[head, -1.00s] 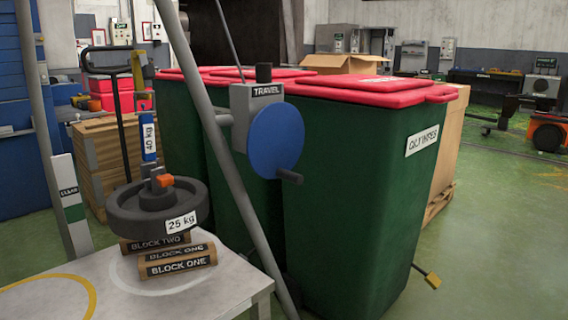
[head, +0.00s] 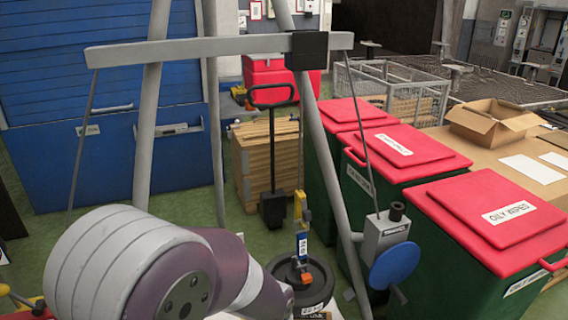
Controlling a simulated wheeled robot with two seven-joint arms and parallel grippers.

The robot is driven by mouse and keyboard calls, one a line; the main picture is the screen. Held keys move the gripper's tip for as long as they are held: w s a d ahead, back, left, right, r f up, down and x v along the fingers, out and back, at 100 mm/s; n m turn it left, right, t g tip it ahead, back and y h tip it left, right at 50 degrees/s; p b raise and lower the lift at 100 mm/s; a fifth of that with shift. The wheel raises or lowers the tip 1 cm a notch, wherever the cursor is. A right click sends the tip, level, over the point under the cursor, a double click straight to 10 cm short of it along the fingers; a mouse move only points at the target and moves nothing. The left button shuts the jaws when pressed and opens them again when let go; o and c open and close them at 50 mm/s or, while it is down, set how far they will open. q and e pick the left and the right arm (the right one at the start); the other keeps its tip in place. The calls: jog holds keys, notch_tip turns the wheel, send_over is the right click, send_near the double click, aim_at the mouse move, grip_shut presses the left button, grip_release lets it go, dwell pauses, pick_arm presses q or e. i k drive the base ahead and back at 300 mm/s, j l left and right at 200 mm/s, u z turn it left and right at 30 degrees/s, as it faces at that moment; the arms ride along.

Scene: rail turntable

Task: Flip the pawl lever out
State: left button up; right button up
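A grey winch box (head: 383,232) with a small label is fixed to the right leg of a grey frame. It has a blue disc (head: 394,263) with a dark crank handle (head: 398,293) and a black knob (head: 397,211) on top. I cannot make out which part is the pawl lever. A dark round weight (head: 318,290) stands below left of the box, with a blue tag and yellow hook (head: 301,212) above it. One of my arms crosses the lower left, with its end near the weight. Neither gripper's fingers show.
The frame's beam (head: 220,47) spans overhead with a black block (head: 306,51); cords run down from it. Green bins with red lids (head: 497,208) stand close on the right. A wooden crate (head: 268,160) and a black-handled cart (head: 272,205) stand behind. Blue cabinets (head: 100,150) are at left.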

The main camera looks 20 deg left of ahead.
aim_at(38, 308)
jog(key=u, duration=2.7)
